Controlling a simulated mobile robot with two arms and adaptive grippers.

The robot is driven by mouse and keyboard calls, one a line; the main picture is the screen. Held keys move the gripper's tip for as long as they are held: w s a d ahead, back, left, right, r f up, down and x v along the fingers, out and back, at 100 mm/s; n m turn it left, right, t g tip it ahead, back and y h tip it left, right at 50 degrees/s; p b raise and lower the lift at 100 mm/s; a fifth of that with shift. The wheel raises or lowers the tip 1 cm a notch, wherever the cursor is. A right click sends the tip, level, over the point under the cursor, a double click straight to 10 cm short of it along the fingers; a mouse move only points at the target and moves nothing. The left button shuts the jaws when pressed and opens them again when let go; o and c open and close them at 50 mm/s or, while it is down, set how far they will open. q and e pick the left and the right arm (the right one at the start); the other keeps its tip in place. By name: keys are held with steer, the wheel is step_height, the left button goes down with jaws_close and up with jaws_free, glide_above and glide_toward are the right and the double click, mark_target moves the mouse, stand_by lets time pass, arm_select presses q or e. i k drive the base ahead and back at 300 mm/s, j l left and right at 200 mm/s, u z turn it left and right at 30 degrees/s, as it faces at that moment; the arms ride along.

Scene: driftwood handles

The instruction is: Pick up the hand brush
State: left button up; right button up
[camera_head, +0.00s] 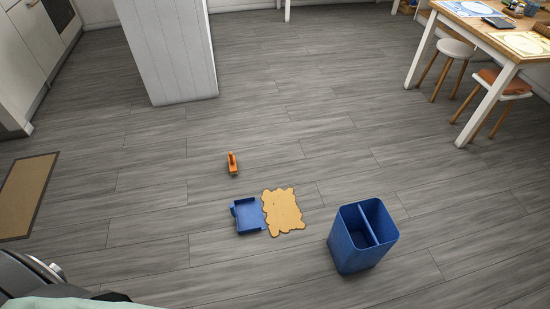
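A small orange object (232,163), apparently the hand brush, lies on the grey plank floor near the middle of the head view. Its bristles are too small to make out. A blue dustpan (247,215) lies flat on the floor closer to me, apart from the orange object. Neither of my grippers shows clearly; only dark and pale parts of my own body are at the bottom left, well away from the orange object.
A tan, wavy-edged patch (283,210) lies against the dustpan's right side. A blue two-compartment bin (362,235) stands to the right. A brown mat (22,197) lies at left, a white panelled block (168,50) behind. A table (500,40) with stools stands at right. Floor around the orange object is clear.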

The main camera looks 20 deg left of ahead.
mark_target(232, 163)
steer(key=i+l+z, duration=0.2)
steer(key=z, duration=0.25)
steer(key=i+l+z, duration=0.2)
steer(key=z, duration=0.2)
steer(key=i+l+z, duration=0.1)
steer(key=i+z, duration=0.15)
steer(key=z, duration=0.2)
steer(key=i+z, duration=0.2)
steer(key=z, duration=0.2)
steer(key=i+l, duration=0.15)
steer(key=i, duration=0.55)
steer(key=i+l, duration=0.1)
steer(key=i, duration=0.65)
steer(key=i+j+u, duration=0.3)
steer(key=u, duration=0.15)
steer(key=i+j+u, duration=0.15)
steer(key=i+u, duration=1.1)
steer(key=u, duration=0.2)
steer(key=i+l+u, duration=0.3)
steer(key=u, duration=0.15)
steer(key=i+j+u, duration=0.15)
steer(key=i+u, duration=1)
steer(key=i+l+u, duration=0.35)
steer(key=i+j, duration=0.05)
steer(key=j, duration=0.05)
